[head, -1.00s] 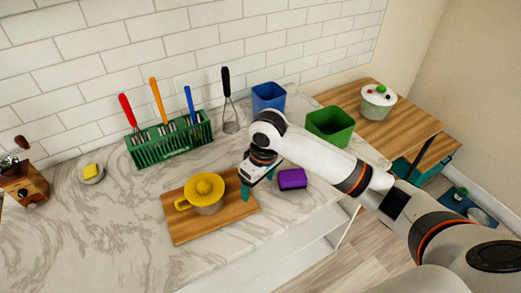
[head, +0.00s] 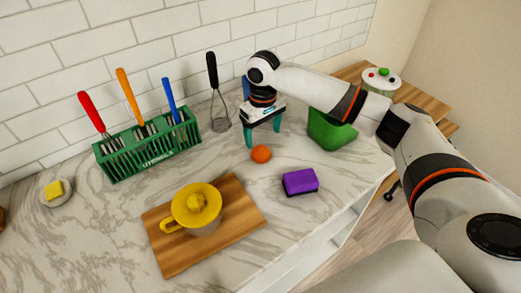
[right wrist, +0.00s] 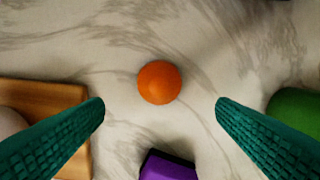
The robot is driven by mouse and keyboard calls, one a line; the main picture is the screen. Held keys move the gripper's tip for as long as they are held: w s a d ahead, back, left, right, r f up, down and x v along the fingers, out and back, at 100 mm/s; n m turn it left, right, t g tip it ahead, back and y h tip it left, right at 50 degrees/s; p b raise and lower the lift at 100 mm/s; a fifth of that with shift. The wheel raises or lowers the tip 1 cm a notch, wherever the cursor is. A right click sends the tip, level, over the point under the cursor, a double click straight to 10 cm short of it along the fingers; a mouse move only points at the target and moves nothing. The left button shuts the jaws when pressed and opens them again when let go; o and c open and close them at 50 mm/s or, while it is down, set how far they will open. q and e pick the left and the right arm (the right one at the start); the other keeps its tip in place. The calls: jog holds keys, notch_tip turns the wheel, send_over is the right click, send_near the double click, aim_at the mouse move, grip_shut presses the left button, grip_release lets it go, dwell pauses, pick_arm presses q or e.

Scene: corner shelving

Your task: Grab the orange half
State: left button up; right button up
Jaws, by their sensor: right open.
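The orange half (head: 261,154) lies on the marble counter, showing its rounded orange side. In the right wrist view the orange half (right wrist: 159,82) is centred between and beyond the two green fingertips. My right gripper (head: 263,136) is open and empty, pointing down just above and behind the orange half in the head view. Its fingers also show wide apart in the right wrist view (right wrist: 160,108). They do not appear to touch the orange half. My left gripper is not in view.
A purple sponge (head: 300,181) lies right of the orange half. A yellow juicer (head: 197,206) stands on a wooden board (head: 166,257). A green utensil rack (head: 150,147) stands at the back left.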

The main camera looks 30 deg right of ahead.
aim_at(262, 148)
jog(key=shift+w+f, duration=0.1)
jog(key=shift+f, duration=0.6)
jog(key=shift+w+f, duration=0.1)
jog(key=shift+f, duration=0.55)
notch_tip(262, 148, down, 4)
jog(key=shift+f+p, duration=0.15)
jog(key=shift+p, duration=0.7)
jog(key=shift+f, duration=0.2)
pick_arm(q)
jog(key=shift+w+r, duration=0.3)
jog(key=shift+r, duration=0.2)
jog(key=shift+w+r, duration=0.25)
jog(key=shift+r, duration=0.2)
pick_arm(e)
jog(key=c, duration=1.1)
